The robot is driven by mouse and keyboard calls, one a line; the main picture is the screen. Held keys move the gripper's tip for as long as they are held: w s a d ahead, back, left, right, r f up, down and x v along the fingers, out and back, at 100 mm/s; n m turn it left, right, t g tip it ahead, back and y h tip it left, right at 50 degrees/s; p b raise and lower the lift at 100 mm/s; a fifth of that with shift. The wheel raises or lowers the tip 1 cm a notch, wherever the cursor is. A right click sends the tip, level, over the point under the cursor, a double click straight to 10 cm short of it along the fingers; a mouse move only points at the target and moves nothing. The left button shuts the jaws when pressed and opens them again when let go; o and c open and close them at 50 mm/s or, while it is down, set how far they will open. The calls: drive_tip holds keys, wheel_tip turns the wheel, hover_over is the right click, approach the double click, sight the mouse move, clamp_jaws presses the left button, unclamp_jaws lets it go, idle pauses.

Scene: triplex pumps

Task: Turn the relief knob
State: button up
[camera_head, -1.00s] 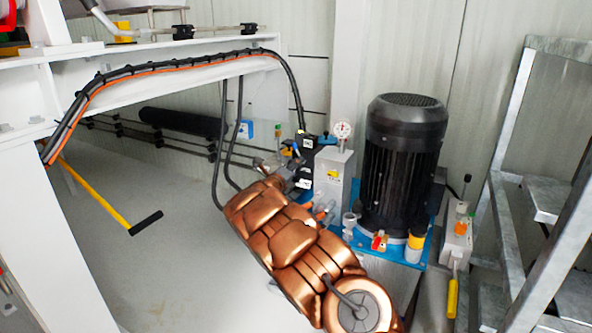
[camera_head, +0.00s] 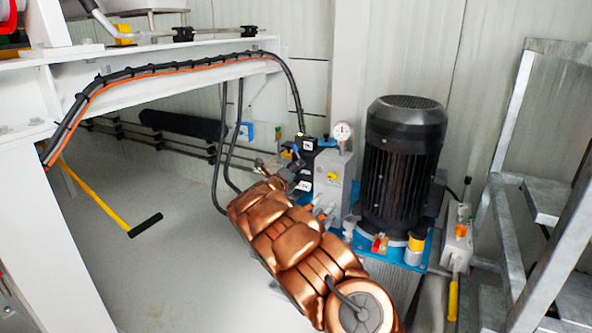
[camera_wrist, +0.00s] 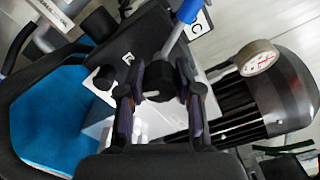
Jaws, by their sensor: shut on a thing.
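A black round knob (camera_wrist: 157,84), which I take to be the relief knob, sits on the dark valve block (camera_wrist: 135,45) in the wrist view. My gripper (camera_wrist: 160,72) has one finger on each side of it and is shut on it. In the head view my gripper (camera_head: 274,170) is at the pump unit's left side, by the black valve block (camera_head: 305,158). The knob is too small and too covered there to make out.
A pressure gauge (camera_head: 343,131) stands on the grey block (camera_head: 331,180) beside the black motor (camera_head: 402,150). A second black knob (camera_wrist: 103,78) and a blue lever (camera_wrist: 189,11) are close to my fingers. Hoses (camera_head: 224,150) hang at the left; metal steps (camera_head: 550,200) stand right.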

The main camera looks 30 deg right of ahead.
clamp_jaws()
drive_tip(key=shift+a+n+p, duration=0.1)
drive_tip(key=shift+n+p, duration=0.5)
drive_tip(key=shift+r+n+p, duration=0.15)
drive_tip(key=shift+n+p, duration=0.85)
drive_tip(key=shift+p, duration=0.2)
drive_tip(key=n+p, duration=0.4)
drive_tip(key=p, duration=0.1)
drive_tip(key=shift+p, duration=0.35)
drive_tip(key=n+p, duration=0.4)
drive_tip(key=shift+p, duration=0.4)
drive_tip(key=shift+f+n+p, duration=0.2)
drive_tip(key=shift+n+p, duration=0.1)
drive_tip(key=shift+f, duration=0.1)
